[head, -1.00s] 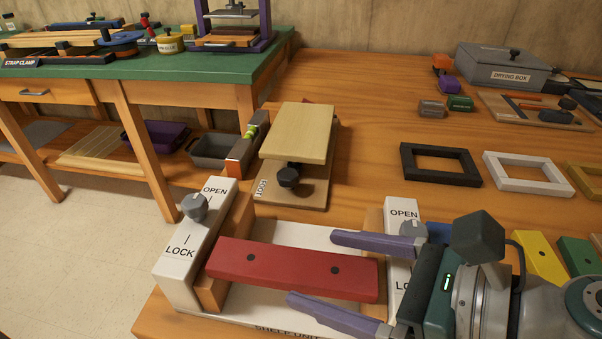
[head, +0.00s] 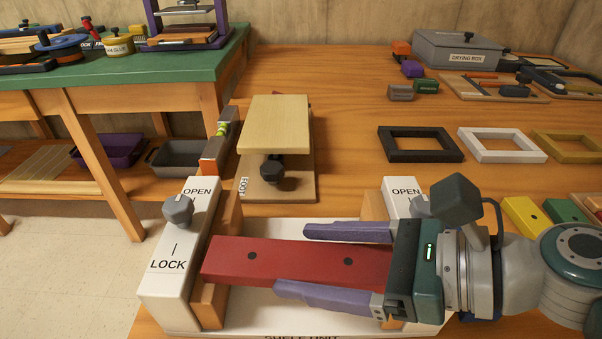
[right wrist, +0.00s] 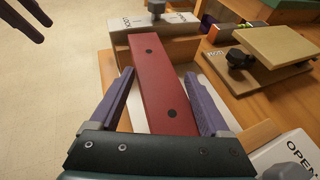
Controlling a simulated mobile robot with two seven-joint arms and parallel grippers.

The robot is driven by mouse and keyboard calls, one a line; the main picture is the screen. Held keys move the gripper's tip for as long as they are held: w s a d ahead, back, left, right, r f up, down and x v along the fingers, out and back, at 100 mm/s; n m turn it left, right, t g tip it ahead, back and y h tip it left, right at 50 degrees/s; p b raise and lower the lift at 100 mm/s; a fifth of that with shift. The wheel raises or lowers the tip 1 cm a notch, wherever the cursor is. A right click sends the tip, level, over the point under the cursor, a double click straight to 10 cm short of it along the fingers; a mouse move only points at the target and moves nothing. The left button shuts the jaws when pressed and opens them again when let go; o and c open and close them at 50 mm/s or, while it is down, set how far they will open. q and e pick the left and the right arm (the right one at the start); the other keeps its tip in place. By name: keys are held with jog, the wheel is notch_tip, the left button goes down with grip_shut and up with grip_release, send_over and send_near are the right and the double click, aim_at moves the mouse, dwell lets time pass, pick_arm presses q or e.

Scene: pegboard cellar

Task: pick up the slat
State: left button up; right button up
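The red slat (head: 290,262) with dark dots lies across the white shelf unit (head: 270,325), between its two end posts. My right gripper (head: 290,262) is open, with one purple finger along each long side of the slat. In the right wrist view the slat (right wrist: 165,85) runs between the two fingers, with a gap on the left and a smaller one on the right. The slat's near end is hidden under the gripper's palm. My left gripper (right wrist: 30,18) shows only as two dark, separated fingers at the top left of the right wrist view, far from the slat.
The left post has a grey knob (head: 178,210) marked OPEN and LOCK; a similar knob (head: 421,206) sits close to my right gripper. A wooden clamp stand (head: 274,125) is behind the unit. Black (head: 420,157) and white (head: 502,158) frames lie farther back.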

jog(key=shift+f, duration=0.15)
jog(key=c, duration=0.9)
jog(key=shift+c, duration=0.2)
